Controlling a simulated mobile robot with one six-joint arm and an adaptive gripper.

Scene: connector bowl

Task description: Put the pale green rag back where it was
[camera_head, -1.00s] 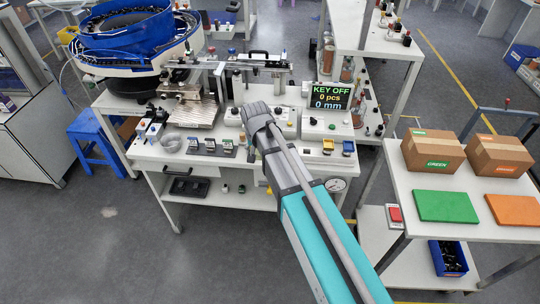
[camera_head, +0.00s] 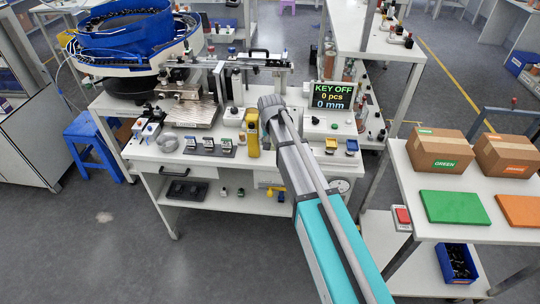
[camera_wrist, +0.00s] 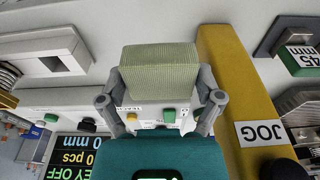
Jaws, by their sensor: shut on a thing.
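The pale green rag (camera_wrist: 160,70) is a folded, ribbed block between my two fingers in the wrist view. My gripper (camera_wrist: 161,88) is shut on it, with a finger against each side. In the head view my gripper (camera_head: 270,103) is over the back middle of the white workbench, left of the KEY OFF display. The rag cannot be made out there, hidden by my arm. Whether the rag touches anything beneath it cannot be told.
A yellow upright post (camera_head: 252,132) labelled JOG stands close beside my gripper; its yellow side (camera_wrist: 232,80) is near my finger. The KEY OFF display (camera_head: 332,95) is to the right. Small stations (camera_head: 208,145) line the bench front. A cart with boxes (camera_head: 438,150) stands right.

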